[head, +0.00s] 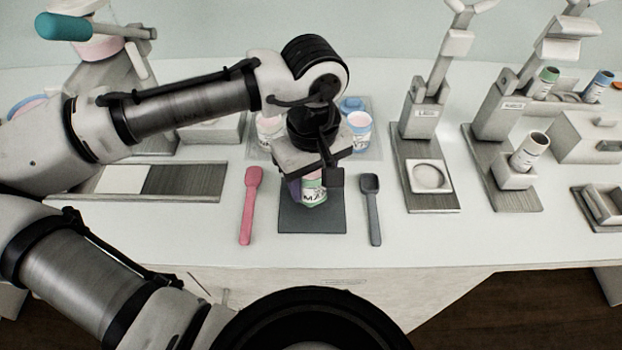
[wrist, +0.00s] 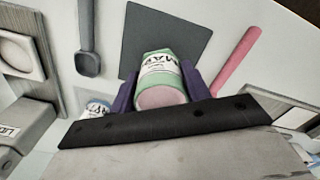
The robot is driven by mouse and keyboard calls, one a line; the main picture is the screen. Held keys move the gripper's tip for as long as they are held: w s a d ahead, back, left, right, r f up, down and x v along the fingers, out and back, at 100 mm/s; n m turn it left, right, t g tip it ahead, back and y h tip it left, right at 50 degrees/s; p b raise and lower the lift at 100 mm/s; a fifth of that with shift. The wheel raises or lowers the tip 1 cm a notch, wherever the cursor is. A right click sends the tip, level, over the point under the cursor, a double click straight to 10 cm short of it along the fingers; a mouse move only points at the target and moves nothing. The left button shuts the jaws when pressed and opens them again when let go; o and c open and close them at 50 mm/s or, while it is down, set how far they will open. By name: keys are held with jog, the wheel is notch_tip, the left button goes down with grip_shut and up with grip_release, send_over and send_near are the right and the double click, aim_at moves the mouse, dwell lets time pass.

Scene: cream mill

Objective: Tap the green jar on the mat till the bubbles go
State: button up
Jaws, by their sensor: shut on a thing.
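The green jar (head: 313,190) has a white label with dark letters and stands at the dark grey mat (head: 312,222). My gripper (head: 312,188) reaches down over it and is shut on it, with purple fingers on either side. In the wrist view the jar (wrist: 160,80) sits between the two fingers (wrist: 160,88), and its pink contents show at the open top. The mat (wrist: 165,32) lies beyond it there. I cannot tell whether the jar's base touches the mat. No bubbles can be made out.
A pink spatula (head: 249,205) lies left of the mat and a dark grey spatula (head: 371,208) right of it. Behind my gripper, a pink jar (head: 269,130) and a blue jar (head: 357,130) stand on a tray (head: 374,152). Grey stands (head: 427,178) are at the right.

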notch_tip(320, 180, down, 3)
jog(key=shift+r+b, duration=0.1)
jog(key=shift+b, duration=0.75)
jog(key=shift+c, duration=0.5)
jog(key=o, duration=1.4)
jog(key=shift+r, duration=0.15)
notch_tip(320, 180, up, 6)
jog(key=p, duration=0.6)
